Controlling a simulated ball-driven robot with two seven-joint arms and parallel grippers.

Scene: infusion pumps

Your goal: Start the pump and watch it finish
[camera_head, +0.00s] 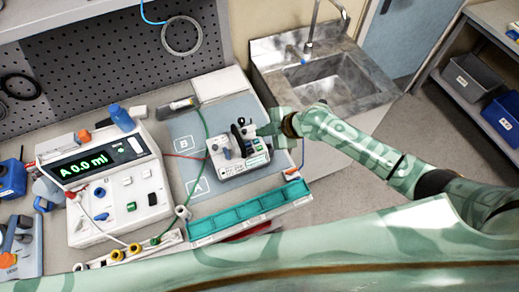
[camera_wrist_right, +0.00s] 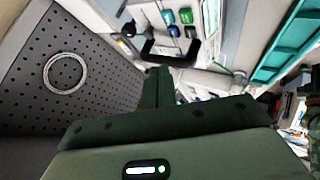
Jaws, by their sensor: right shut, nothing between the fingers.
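A small white pump unit (camera_head: 240,168) with grey knobs and a small green-lit panel stands on the blue-grey mat (camera_head: 184,128) marked A and B. My right gripper (camera_head: 246,130) is at its far right side, shut and empty; whether it touches the unit I cannot tell. In the right wrist view the closed dark fingers (camera_wrist_right: 159,86) point toward white equipment. A larger white console (camera_head: 108,212) stands at left, its display (camera_head: 88,168) reading "A 0.0 ml". It has green, red and black buttons. A green tube and a red line run near the mat. My left gripper is not in view.
A teal compartment tray (camera_head: 250,211) lies in front of the mat. A blue-capped item (camera_head: 121,117) stands behind the console. A sink (camera_head: 325,80) is at the back right, and a pegboard (camera_head: 110,55) at the back left. Blue and orange items crowd the left edge.

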